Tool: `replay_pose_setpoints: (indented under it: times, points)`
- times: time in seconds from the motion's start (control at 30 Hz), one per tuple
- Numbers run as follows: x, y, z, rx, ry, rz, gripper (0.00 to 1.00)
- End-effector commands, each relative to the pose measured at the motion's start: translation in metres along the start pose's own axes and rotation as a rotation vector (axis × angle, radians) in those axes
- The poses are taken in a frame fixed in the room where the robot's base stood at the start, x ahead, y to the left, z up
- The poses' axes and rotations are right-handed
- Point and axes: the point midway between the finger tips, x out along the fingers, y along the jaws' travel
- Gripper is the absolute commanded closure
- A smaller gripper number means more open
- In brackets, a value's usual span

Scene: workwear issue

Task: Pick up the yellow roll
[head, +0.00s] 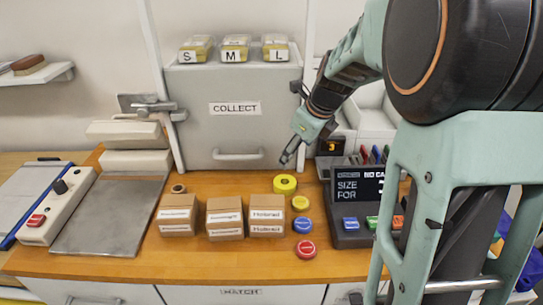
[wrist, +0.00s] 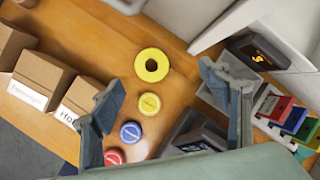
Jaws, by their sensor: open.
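The yellow roll (head: 285,184) lies flat on the wooden counter, just right of the right-hand cardboard box and in front of the grey COLLECT panel. In the wrist view the yellow roll (wrist: 152,65) shows as a ring with a dark hole, beyond the fingertips and between their lines. My gripper (head: 288,158) is above the counter, over the far side of the roll in the head view, apart from it.
Yellow (head: 300,203), blue (head: 303,224) and red (head: 306,249) round buttons run in a line in front of the roll. Cardboard boxes (head: 225,218) stand to the left. A dark SIZE FOR console (head: 355,190) stands to the right. The grey COLLECT panel (head: 236,135) rises behind.

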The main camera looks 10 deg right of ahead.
Motion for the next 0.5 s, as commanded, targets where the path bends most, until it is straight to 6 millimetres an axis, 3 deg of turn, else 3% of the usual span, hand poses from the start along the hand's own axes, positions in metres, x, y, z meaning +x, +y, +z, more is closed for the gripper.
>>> replay_pose_setpoints:
  times: [0.1, 0.2, 0.5]
  points:
    - [0.008, 0.01, -0.015, 0.172, 0.023, 0.057, 0.3]
    - [0.014, 0.015, -0.02, 0.237, 0.032, 0.079, 0.3]
    - [0.058, 0.02, -0.023, 0.251, 0.035, 0.084, 0.3]
